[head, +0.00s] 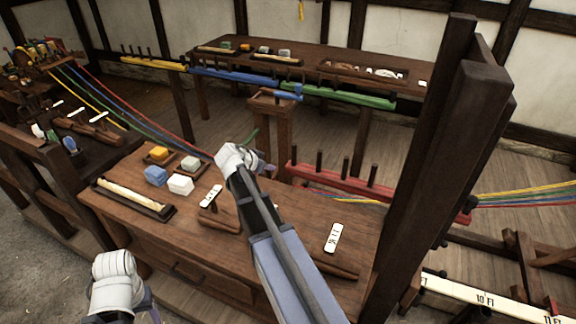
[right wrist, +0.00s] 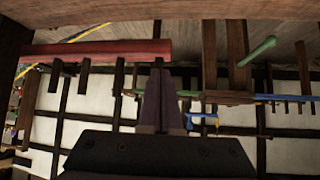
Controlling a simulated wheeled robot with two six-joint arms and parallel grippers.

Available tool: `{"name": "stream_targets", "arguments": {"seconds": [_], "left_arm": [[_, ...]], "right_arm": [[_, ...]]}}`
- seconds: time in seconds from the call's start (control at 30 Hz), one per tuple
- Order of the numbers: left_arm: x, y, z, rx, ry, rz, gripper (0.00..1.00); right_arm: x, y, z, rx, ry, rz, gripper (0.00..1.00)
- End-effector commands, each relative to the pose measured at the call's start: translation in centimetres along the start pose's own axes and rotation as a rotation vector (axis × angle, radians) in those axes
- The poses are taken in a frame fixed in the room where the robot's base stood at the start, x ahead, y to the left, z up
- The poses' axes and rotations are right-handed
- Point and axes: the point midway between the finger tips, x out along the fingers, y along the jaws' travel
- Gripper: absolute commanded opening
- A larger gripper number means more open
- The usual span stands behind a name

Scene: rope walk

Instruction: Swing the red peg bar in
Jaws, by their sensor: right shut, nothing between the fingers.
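The red peg bar (head: 345,181) runs from near the middle of the head view to the right, passing behind the dark post (head: 450,150). Upright dark pegs stand on it. In the right wrist view the red bar (right wrist: 95,50) lies across the upper left, its end close to my fingers. My right gripper (head: 266,168) is shut and empty, just left of the bar's free end; its fingers (right wrist: 160,98) show pressed together in the wrist view. Whether they touch the bar I cannot tell. My left gripper (head: 150,306) is low at the left, partly cut off; its jaw opening is unclear.
Yellow (head: 153,62), blue (head: 235,75) and green (head: 340,97) peg bars line up behind. A small wooden stand (head: 271,103) is beneath the blue and green ends. The near bench (head: 130,210) holds blocks, trays and labels. Coloured ropes (head: 525,198) run right of the post.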

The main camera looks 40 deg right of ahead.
Motion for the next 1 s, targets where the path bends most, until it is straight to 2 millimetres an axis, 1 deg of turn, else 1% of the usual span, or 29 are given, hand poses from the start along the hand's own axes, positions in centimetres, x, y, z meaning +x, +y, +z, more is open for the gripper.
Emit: {"name": "stream_targets", "arguments": {"seconds": [0.2, 0.27, 0.33, 0.47, 0.7, 0.83, 0.87, 0.9, 1.0], "left_arm": [[0.1, 0.0, 0.0, 0.0, 0.0, 0.0, 0.61], [0.3, 0.0, 0.0, 0.0, 0.0, 0.0, 0.61], [0.8, 0.1, -0.1, 0.0, 0.0, 0.0, 0.61], [2.4, 0.2, -0.1, 0.0, 0.0, 0.0, 0.61], [5.8, 0.6, -0.3, 0.0, 0.0, 0.0, 0.61], [7.3, 0.7, -0.4, 0.0, 0.0, 0.0, 0.61], [7.2, 0.7, -0.4, 0.0, 0.0, 0.0, 0.61], [6.7, 0.6, -0.4, 0.0, 0.0, 0.0, 0.61], [6.6, 0.6, -0.4, 0.0, 0.0, 0.0, 0.61]], "right_arm": [[0.0, 0.0, 0.1, -0.002, -0.002, 0.0, 0.0], [0.3, 0.0, 0.2, -0.002, -0.002, 0.0, 0.0], [0.9, 0.0, 0.3, -0.002, -0.002, 0.001, 0.0], [3.1, -0.1, 0.5, -0.003, -0.002, 0.002, 0.0], [8.2, -0.1, 0.6, -0.001, -0.003, 0.002, 0.0], [10.5, -0.1, 0.5, -0.003, -0.003, 0.001, 0.0], [10.8, -0.1, 0.2, -0.003, -0.003, 0.001, 0.0], [10.9, -0.1, -0.7, -0.002, -0.003, 0.002, 0.0], [11.8, -0.1, -1.6, -0.003, -0.003, 0.001, 0.0]]}}
